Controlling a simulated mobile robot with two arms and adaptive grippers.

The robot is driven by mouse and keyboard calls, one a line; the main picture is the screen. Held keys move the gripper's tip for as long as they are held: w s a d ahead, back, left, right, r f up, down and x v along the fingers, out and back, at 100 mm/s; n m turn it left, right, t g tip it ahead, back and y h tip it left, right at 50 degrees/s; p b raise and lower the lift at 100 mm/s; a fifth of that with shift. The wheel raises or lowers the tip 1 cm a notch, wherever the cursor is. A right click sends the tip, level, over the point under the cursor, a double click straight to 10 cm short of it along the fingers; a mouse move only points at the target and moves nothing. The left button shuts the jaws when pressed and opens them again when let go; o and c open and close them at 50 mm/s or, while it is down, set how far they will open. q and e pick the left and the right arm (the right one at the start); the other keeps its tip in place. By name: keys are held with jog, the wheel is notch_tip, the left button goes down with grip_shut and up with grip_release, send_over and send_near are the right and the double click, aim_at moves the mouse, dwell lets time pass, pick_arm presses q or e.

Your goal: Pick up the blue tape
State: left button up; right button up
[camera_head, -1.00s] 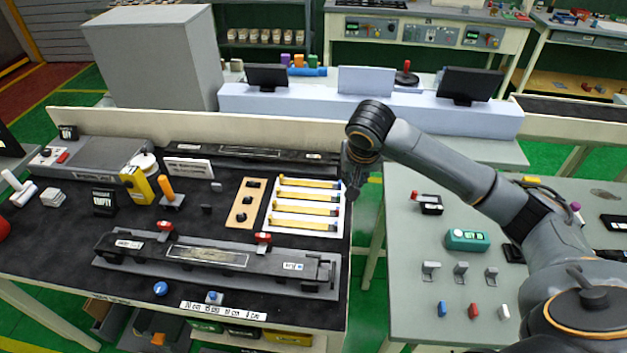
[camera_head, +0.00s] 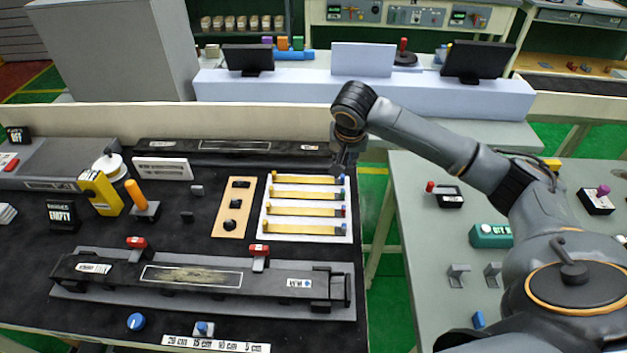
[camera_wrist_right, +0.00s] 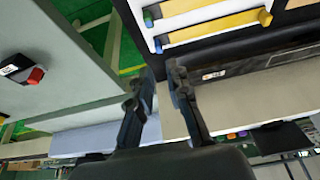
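Several yellow tape strips with small coloured ends lie in a row on a white board (camera_head: 262,222) on the black bench. The farthest strip (camera_head: 305,179) has a blue end, which I take as the blue tape. In the right wrist view a strip with a blue end (camera_wrist_right: 158,46) lies nearest my fingers. My right gripper (camera_head: 345,170) is above the board's far right corner, close to the blue end. In the wrist view its fingers (camera_wrist_right: 161,72) are apart with nothing between them. My left gripper is not in view.
A wooden plate (camera_head: 233,208) with black knobs is left of the board. A long black fixture (camera_head: 200,275) with red clamps lies in front. A black rail (camera_head: 230,153) runs behind. A gap with green floor separates the bench from the grey table (camera_head: 430,230) at right.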

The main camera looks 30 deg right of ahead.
send_over(343, 176)
jog(key=s+a, duration=0.2)
jog(key=s, duration=0.1)
jog(key=f, duration=0.4)
jog(key=shift+w+d+f, duration=0.1)
jog(key=shift+w+f, duration=0.15)
jog(key=shift+f, duration=0.15)
jog(key=shift+w+d+f+p, duration=0.2)
jog(key=shift+w+f+p, duration=0.15)
jog(key=shift+f+p, duration=0.15)
jog(key=p+x, duration=0.1)
jog(key=x, duration=0.2)
jog(key=shift+w+d, duration=0.1)
jog(key=shift+d, duration=0.1)
jog(key=shift+w+d+f, duration=0.1)
jog(key=shift+w+f, duration=0.1)
jog(key=shift+f, duration=0.3)
grip_shut()
